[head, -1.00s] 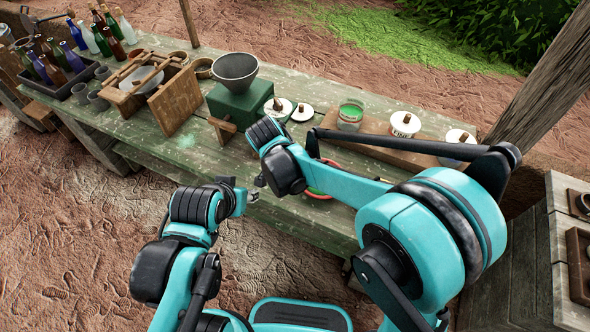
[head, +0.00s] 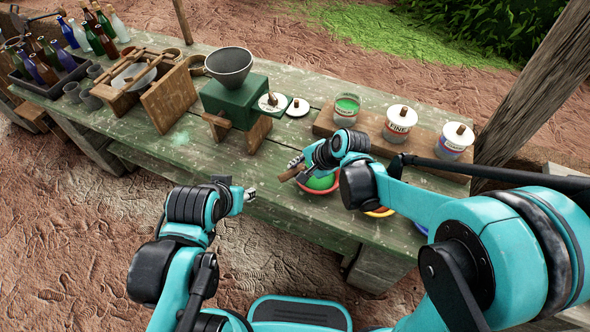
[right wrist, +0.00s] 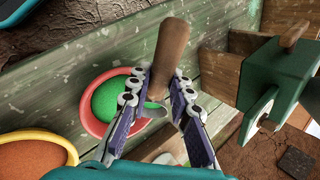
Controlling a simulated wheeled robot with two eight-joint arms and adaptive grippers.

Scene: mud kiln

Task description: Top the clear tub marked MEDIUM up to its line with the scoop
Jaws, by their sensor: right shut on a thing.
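The open clear tub (head: 346,108) holds green material and stands on a wooden board; its label is too small to read surely. A red bowl (head: 335,188) of green powder (head: 318,182) sits at the table's front; it also shows in the right wrist view (right wrist: 84,122). My right gripper (head: 300,168) is shut on the scoop, whose brown wooden handle (right wrist: 172,48) rises between the fingers (right wrist: 163,90). The gripper is just left of the red bowl in the head view. The scoop's bowl is mostly hidden. My left gripper (head: 250,195) hovers by the table's front edge, its jaw gap unclear.
Lidded tubs, one marked FINE (head: 399,122) and another (head: 455,141), stand right of the open tub. A yellow bowl (right wrist: 68,146) of orange powder neighbours the red one.

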